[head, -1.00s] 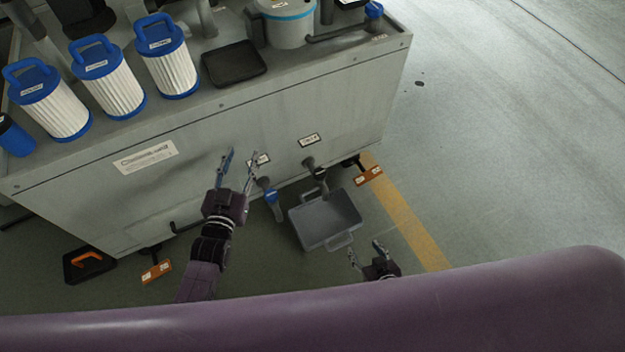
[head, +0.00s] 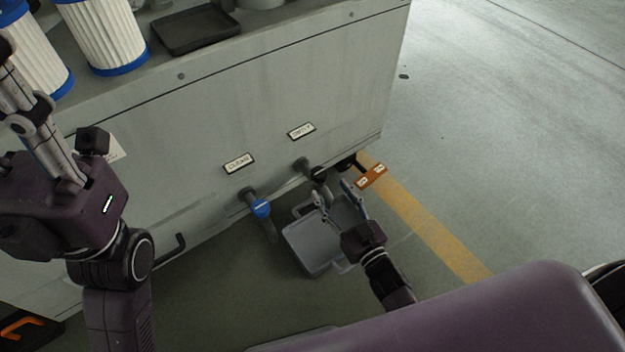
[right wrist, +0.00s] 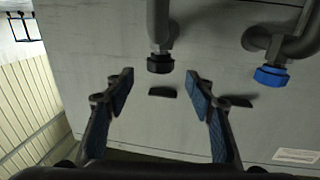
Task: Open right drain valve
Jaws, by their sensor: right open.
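The right drain valve is a dark pipe outlet with a black cap (head: 318,173) low on the grey cabinet wall. In the right wrist view its black end (right wrist: 160,64) shows beyond and between the fingertips. My right gripper (head: 334,192) is open and empty, just in front of this outlet and apart from it; its two fingers also show in the right wrist view (right wrist: 160,84). The left outlet has a blue cap (head: 261,208), also seen in the right wrist view (right wrist: 271,76). My left gripper (head: 12,75) is raised at the left edge, its jaw partly cut off.
A grey tray (head: 303,258) lies on the floor under the outlets, partly behind my right gripper. White-and-blue filters (head: 105,30) and a black tray (head: 195,28) are on the cabinet top.

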